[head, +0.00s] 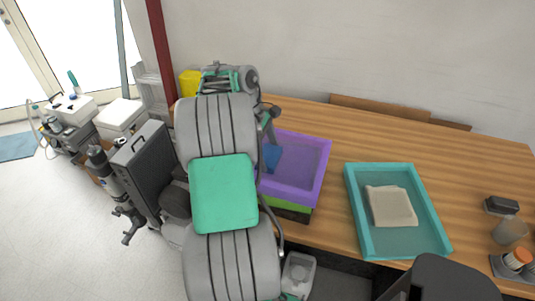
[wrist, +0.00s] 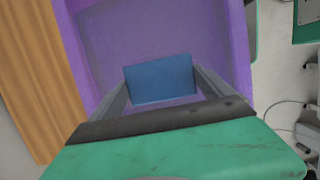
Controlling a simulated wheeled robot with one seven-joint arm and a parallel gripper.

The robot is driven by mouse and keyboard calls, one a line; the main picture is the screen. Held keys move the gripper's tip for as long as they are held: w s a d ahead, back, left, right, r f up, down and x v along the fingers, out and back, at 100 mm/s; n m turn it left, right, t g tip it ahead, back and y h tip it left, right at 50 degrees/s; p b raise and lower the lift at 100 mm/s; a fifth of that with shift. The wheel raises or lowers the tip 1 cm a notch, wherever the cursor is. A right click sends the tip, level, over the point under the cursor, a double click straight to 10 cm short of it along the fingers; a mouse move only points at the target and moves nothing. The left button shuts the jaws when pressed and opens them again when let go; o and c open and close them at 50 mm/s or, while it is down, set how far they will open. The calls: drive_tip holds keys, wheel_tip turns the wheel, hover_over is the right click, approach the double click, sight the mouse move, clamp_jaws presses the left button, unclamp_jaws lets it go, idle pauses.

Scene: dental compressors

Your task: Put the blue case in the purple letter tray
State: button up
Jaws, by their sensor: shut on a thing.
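The blue case (wrist: 160,80) is a flat blue block between the two fingers of my gripper (wrist: 162,84) in the wrist view. My gripper is shut on it. Behind it in that view is the inside of the purple letter tray (wrist: 100,35). The blue case (head: 272,158) shows there over the tray's left part. My arm hides the tray's left side and most of my gripper. I cannot tell whether the case touches the tray floor.
A teal tray (head: 358,240) holding a beige folded cloth (head: 391,206) stands right of the purple tray. A dark box (head: 501,205) and cups lie at the far right. A yellow container (head: 190,82) stands behind my arm. Bare table (head: 400,140) lies behind the teal tray.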

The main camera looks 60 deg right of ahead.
drive_tip(key=o, duration=1.1)
drive_tip(key=shift+f, duration=0.1)
drive_tip(key=shift+o, duration=0.2)
